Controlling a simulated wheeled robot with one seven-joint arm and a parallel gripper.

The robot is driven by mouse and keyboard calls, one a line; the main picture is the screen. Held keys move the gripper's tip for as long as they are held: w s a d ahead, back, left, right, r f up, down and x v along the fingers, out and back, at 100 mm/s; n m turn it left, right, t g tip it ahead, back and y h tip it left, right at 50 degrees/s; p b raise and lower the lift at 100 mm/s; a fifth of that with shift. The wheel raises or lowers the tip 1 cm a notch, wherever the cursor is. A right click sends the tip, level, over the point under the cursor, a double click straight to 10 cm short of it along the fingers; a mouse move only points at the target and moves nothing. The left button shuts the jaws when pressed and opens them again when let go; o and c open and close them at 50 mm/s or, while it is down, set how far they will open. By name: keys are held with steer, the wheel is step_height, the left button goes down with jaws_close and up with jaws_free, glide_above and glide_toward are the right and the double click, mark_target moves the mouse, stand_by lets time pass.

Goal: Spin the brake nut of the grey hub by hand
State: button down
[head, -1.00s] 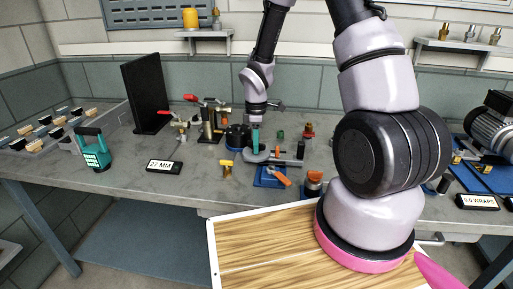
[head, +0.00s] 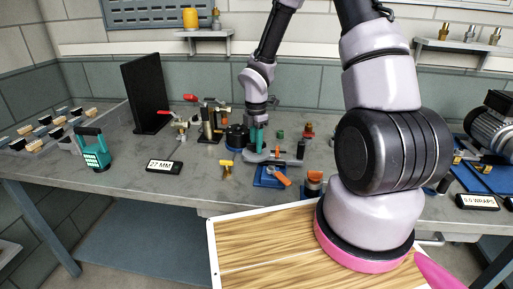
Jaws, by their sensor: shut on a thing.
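My gripper (head: 257,142) points straight down over the middle of the bench, its teal fingers low at the left end of a flat grey piece (head: 275,157). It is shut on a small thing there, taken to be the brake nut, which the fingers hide. The grey hub cannot be told apart clearly at this size; the grey piece around the fingertips seems to be part of it. A dark blue round part (head: 236,138) stands just left of the fingers.
A blue tray with an orange-handled tool (head: 281,177) and a yellow piece (head: 227,169) lie in front. Red-handled valves (head: 191,98) stand behind left. A "27 MM" sign (head: 164,166) and a teal device (head: 95,150) are farther left. Bench surface between sign and yellow piece is clear.

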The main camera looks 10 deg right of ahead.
steer(key=shift+s+n, duration=0.15)
steer(key=shift+n, duration=0.95)
steer(key=n, duration=0.3)
steer(key=shift+n, duration=0.9)
steer(key=n, duration=0.4)
steer(key=shift+n, duration=0.4)
steer(key=c, duration=0.8)
jaws_free()
steer(key=shift+d, duration=0.1)
